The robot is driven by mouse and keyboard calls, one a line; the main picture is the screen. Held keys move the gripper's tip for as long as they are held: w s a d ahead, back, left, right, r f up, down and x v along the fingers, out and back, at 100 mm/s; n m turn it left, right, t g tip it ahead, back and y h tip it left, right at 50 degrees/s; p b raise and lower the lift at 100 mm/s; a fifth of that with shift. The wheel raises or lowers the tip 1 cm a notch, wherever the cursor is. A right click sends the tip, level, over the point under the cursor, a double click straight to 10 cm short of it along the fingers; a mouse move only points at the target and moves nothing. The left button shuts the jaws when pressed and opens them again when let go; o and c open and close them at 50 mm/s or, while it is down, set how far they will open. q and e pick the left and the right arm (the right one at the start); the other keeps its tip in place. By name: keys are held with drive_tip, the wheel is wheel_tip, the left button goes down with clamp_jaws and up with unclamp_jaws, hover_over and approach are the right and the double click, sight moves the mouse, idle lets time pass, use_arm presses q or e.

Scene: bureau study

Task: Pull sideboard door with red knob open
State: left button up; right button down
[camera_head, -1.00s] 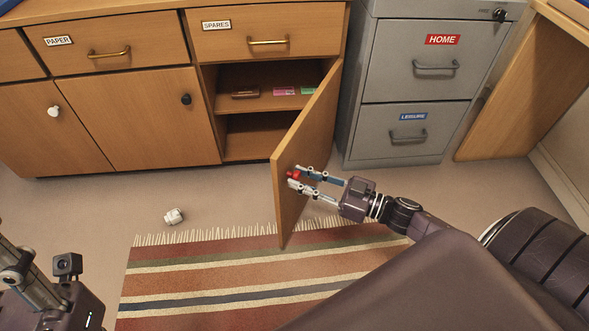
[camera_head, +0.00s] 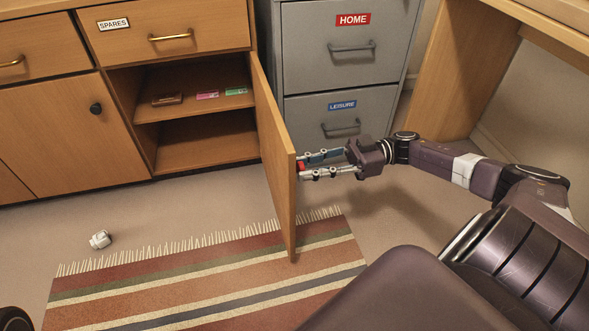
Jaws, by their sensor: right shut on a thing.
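The sideboard door (camera_head: 274,150) stands wide open, swung out toward me on its right-hand hinge, seen nearly edge-on. Its red knob (camera_head: 301,167) is on the door's outer face, on the right side in the picture, mostly hidden between the fingers. My right gripper (camera_head: 306,166) is shut on the red knob, reaching in from the right. The open compartment (camera_head: 205,146) shows a shelf with a brown item (camera_head: 167,98), a pink item (camera_head: 207,96) and a green item (camera_head: 236,91). My left gripper is not in view.
A grey filing cabinet (camera_head: 343,86) stands right of the sideboard, behind my right gripper. A striped rug (camera_head: 215,268) lies under the door's free end. A small white object (camera_head: 100,239) lies on the floor at the left. A wooden desk (camera_head: 455,75) is at the right.

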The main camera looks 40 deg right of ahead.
drive_tip(key=shift+s+d+f+n+g+y+b, duration=0.1)
drive_tip(key=shift+s+d+n+g+y+b, duration=0.2)
drive_tip(key=shift+d, duration=0.4)
drive_tip(key=shift+s+d+f+n+g+b, duration=0.1)
drive_tip(key=shift+d+g+b, duration=0.2)
drive_tip(key=shift+d+b, duration=0.3)
drive_tip(key=c, duration=1.6)
unclamp_jaws()
drive_tip(key=shift+r, duration=0.1)
drive_tip(key=shift+d, duration=0.2)
drive_tip(key=v, duration=1.1)
drive_tip(key=shift+s+d, duration=0.15)
drive_tip(key=shift+d, duration=0.15)
